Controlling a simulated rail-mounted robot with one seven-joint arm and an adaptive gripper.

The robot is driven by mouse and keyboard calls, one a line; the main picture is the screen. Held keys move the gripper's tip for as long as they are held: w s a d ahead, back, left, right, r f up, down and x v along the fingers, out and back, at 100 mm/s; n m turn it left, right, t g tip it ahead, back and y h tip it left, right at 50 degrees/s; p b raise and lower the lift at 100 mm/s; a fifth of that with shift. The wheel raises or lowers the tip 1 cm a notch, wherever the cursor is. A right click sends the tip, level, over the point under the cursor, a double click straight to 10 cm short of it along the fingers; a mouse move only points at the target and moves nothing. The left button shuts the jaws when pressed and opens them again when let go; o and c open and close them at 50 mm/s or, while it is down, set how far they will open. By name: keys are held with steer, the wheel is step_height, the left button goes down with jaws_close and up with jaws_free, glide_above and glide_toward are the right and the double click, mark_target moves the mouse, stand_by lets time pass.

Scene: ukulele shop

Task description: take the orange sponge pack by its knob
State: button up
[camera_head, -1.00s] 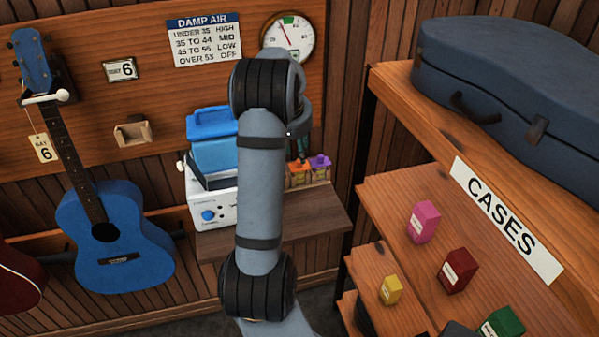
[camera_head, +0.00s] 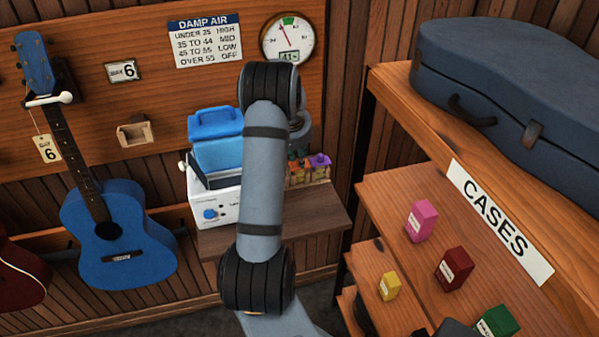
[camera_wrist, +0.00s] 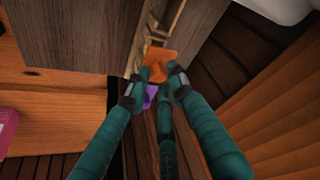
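The orange sponge pack (camera_wrist: 157,62) shows in the wrist view just beyond my fingertips. Its orange top lies between the tips, and its lower part is hidden. My gripper (camera_wrist: 155,88) has teal fingers that stand apart on either side of the orange top; I cannot tell whether any tip touches it. In the head view my gripper (camera_head: 298,150) is mostly hidden behind my arm, low over the small packs, and the orange pack is largely covered. A purple-topped pack (camera_head: 320,161) stands just to the right; its purple also shows between the fingers in the wrist view (camera_wrist: 150,96).
The packs stand on a small wooden cabinet (camera_head: 318,216) beside a white device (camera_head: 212,208) with a blue case (camera_head: 215,125) on top. At the right are shelves with small boxes (camera_head: 421,220) and a large case (camera_head: 510,80). A blue ukulele (camera_head: 118,245) hangs at left.

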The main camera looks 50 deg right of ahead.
jaws_close()
stand_by(0.3)
